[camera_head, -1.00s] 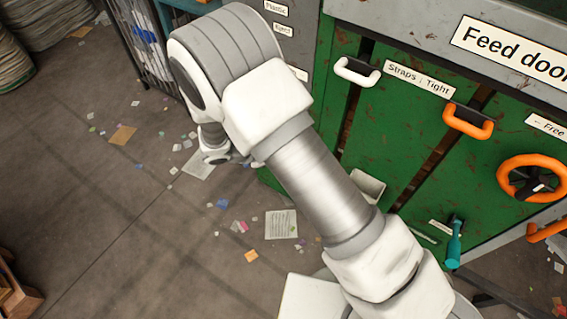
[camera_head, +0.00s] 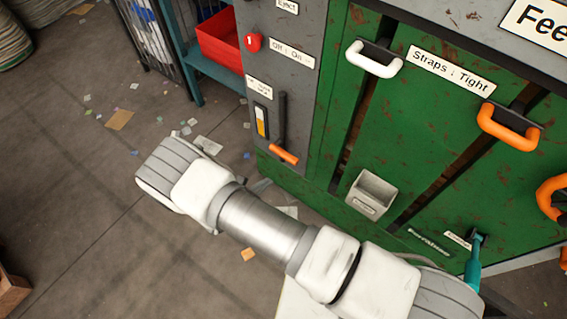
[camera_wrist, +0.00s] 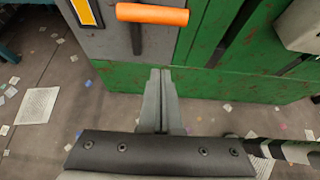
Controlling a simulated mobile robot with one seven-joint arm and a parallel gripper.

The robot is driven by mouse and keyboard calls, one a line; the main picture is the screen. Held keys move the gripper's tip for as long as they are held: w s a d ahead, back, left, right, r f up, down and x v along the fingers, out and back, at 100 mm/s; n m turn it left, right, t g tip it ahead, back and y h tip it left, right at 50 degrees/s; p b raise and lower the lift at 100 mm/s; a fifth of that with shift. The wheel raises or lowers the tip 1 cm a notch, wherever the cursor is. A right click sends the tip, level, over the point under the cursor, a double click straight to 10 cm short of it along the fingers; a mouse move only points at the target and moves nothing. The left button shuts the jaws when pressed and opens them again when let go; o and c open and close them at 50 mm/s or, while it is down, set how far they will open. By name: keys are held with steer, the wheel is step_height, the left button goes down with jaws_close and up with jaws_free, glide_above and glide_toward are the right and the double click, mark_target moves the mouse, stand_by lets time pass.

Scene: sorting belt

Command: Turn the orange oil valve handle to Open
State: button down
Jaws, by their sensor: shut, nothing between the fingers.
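The orange valve handle (camera_head: 284,154) is a dark lever with an orange grip on the lower part of the grey panel. The lever hangs down from its pivot, beside a yellow sight window (camera_head: 262,121). A small label (camera_head: 259,87) above is too small to read. In the wrist view the orange grip (camera_wrist: 152,14) lies level across the top, with the dark lever below it. My gripper (camera_wrist: 160,72) is shut and empty, its fingertips just below the lever and not visibly touching it. In the head view my arm mostly hides the gripper.
The green machine door (camera_head: 420,130) has a white handle (camera_head: 374,58), an orange handle (camera_head: 508,127) and a small grey bin (camera_head: 371,194). A red button (camera_head: 252,42) and a red crate (camera_head: 218,40) are above left. The floor has scattered paper.

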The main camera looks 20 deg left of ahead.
steer(key=b+x, duration=0.3)
steer(key=x, duration=0.7)
steer(key=shift+w+d+r+b, duration=0.1)
steer(key=shift+w+r+b, duration=0.1)
steer(key=shift+r, duration=0.75)
steer(key=shift+w+d+r+b, duration=0.1)
steer(key=shift+r+b, duration=0.05)
steer(key=shift+r, duration=0.85)
